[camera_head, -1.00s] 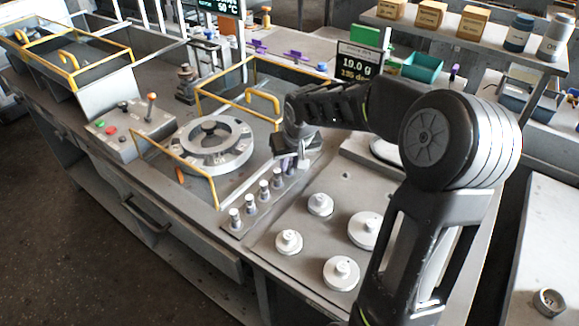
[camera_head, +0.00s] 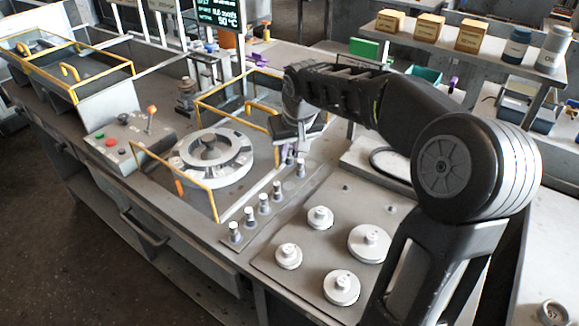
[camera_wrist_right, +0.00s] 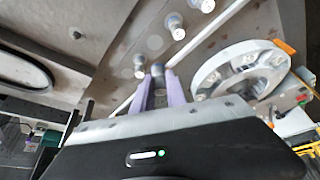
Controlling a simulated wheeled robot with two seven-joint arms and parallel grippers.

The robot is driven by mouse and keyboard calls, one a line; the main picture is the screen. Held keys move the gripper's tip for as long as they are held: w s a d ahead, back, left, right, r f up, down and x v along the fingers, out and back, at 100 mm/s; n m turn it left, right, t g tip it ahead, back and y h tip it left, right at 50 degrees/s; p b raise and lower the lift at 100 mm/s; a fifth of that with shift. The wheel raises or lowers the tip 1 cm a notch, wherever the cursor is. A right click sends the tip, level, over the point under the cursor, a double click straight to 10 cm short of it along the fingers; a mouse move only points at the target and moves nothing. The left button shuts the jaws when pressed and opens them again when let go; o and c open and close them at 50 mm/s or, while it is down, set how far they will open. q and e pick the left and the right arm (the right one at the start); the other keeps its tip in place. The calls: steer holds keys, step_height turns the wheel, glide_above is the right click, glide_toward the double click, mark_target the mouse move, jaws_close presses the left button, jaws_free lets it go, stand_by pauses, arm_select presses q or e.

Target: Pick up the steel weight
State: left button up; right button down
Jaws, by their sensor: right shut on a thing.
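Small steel weights stand upright in a row on a strip, with one near-end weight (camera_head: 234,234) and another farther along (camera_head: 277,190). My right gripper (camera_head: 294,158) is above the far end of this row, its purple fingers pointing down. In the right wrist view, the right gripper (camera_wrist_right: 161,85) is shut on a steel weight (camera_wrist_right: 158,70) at its fingertips. Another weight (camera_wrist_right: 140,66) stands close beside the fingers in that view. Whether the held weight is clear of the strip is hard to tell. My left gripper is not in view.
A round grey ring fixture (camera_head: 210,158) lies left of the row, with a yellow-railed frame (camera_head: 195,194) around it. Several knobbed disc weights, one in front (camera_head: 341,287), sit on a grey plate at right. A control box (camera_head: 125,140) stands at left.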

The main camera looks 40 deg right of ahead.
mark_target(290, 148)
step_height(290, 148, up, 2)
steer(key=shift+r, duration=0.15)
steer(key=shift+r, duration=0.1)
stand_by(0.5)
steer(key=shift+r+p, duration=1.95)
steer(key=shift+r, duration=0.45)
